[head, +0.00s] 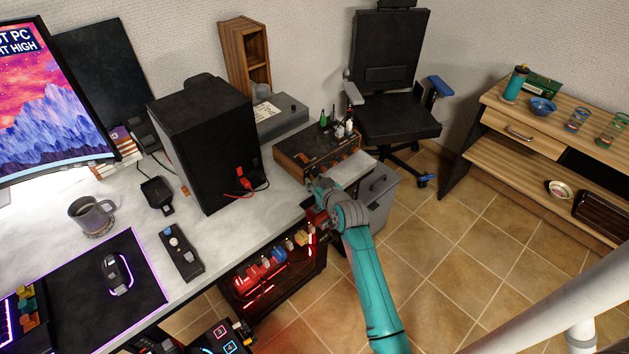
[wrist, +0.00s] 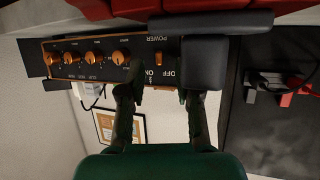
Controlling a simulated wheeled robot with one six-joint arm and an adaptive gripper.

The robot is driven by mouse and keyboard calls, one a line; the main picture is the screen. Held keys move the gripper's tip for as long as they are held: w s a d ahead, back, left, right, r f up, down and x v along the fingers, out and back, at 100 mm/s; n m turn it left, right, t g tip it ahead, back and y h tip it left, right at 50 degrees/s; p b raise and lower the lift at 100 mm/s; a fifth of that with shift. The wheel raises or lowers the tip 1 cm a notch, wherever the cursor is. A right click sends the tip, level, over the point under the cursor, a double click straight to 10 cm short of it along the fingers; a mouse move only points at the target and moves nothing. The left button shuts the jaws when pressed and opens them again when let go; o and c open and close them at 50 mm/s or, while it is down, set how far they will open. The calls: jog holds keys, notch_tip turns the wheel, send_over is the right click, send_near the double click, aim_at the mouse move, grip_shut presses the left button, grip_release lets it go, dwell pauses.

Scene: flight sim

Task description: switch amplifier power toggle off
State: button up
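The amplifier (head: 318,151) is a brown box with a dark top at the right end of the desk. In the wrist view its dark front panel (wrist: 100,57) appears upside down, with a row of orange knobs. The power toggle (wrist: 158,59) shows as a small orange piece beside the POWER, ON and OFF lettering. Its exact position is too small to tell. My gripper (wrist: 160,95) is open and empty, with its fingers apart below the toggle area in the picture. A dark block hides the panel's end beside OFF. In the head view my gripper (head: 318,207) is near the amplifier's front.
A large black speaker (head: 205,140) stands left of the amplifier, with a red clip and cable beside it. Small bottles stand on the amplifier. Below the desk is a red-lit case (head: 275,272). A grey bin (head: 375,195) and an office chair (head: 392,90) are behind my arm.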

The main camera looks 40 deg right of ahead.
jog(key=shift+w+d+f, duration=0.25)
jog(key=shift+w, duration=0.35)
grip_shut()
jog(key=shift+a+m+h, duration=0.2)
jog(key=shift+m+h, duration=0.4)
grip_release()
